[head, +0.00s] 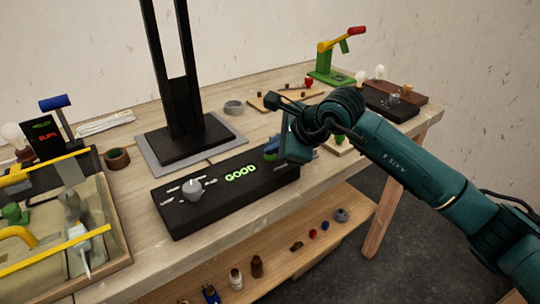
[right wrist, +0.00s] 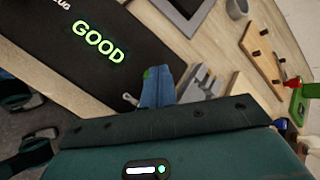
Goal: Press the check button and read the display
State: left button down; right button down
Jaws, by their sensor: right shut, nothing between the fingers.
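The black check box (head: 215,212) lies on the wooden bench. Its lit display (head: 241,173) reads GOOD in green. In the right wrist view the same display (right wrist: 98,42) also reads GOOD. A grey knob (head: 193,189) stands on the box's left part. My right gripper (head: 271,153) is at the box's right end, shut and empty. Its blue fingers show in the right wrist view (right wrist: 160,86) beside the box's edge. The check button cannot be made out; the gripper covers that end of the box. My left gripper is in neither view.
A black upright frame (head: 182,139) stands behind the box on a grey plate. An open tray (head: 117,262) with tools is at the left. A green stand (head: 327,68) and a dark bulb block (head: 388,103) are at the back right. A lower shelf (head: 285,273) holds several small parts.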

aim_at(275, 157)
jog(key=shift+f, duration=0.15)
dwell(0.3)
jog(key=shift+r, duration=0.8)
jog(key=shift+r+p, duration=1.35)
jog(key=shift+r, duration=1.2)
